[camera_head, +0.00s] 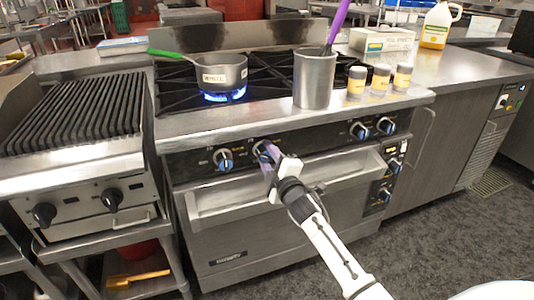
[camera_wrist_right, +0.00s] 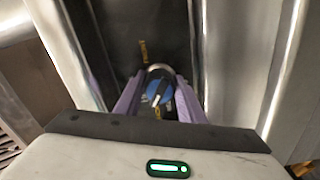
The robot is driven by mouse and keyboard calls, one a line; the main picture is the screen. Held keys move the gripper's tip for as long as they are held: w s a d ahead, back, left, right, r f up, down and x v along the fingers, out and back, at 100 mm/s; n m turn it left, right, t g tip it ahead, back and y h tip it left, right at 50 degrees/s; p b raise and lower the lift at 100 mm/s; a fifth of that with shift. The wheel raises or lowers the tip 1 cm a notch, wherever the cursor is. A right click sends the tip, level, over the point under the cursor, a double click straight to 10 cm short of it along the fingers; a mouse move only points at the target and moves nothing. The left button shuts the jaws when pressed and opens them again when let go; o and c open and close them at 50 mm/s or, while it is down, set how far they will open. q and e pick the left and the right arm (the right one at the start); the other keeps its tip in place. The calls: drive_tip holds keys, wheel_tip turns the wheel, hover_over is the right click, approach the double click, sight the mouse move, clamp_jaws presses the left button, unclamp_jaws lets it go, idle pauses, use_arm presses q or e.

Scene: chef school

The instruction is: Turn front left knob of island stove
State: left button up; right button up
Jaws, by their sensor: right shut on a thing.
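The island stove has a black front panel with knobs. The leftmost knob (camera_head: 223,159) is blue and black and free. My right gripper (camera_head: 268,162) reaches the second knob from the left (camera_head: 262,149), partly hidden by the fingers. In the right wrist view this blue and black knob (camera_wrist_right: 158,88) sits between the purple fingers of my right gripper (camera_wrist_right: 157,95), which is shut on it. Two more knobs (camera_head: 359,131) are farther right on the panel. A blue flame (camera_head: 224,96) burns under the pot on the left burner. My left gripper is not in view.
A pot with a green handle (camera_head: 222,73) stands over the flame. A metal canister (camera_head: 314,78) and small jars (camera_head: 379,80) stand along the stove's front edge. A grill (camera_head: 80,115) adjoins at left. A metal tray-like ledge (camera_head: 330,176) juts out below the knobs.

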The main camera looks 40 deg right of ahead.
drive_tip(key=m+p, duration=0.1)
drive_tip(key=m, duration=0.3)
drive_tip(key=shift+f+m, duration=0.1)
drive_tip(key=shift+m, duration=0.2)
drive_tip(key=m+p, duration=0.2)
drive_tip(key=m, duration=0.2)
drive_tip(key=shift+a, duration=0.1)
drive_tip(key=shift+f+m+p, duration=0.1)
drive_tip(key=shift+m+p, duration=0.25)
drive_tip(key=shift+m, duration=1.15)
drive_tip(key=o, duration=0.9)
drive_tip(key=shift+o, duration=0.8)
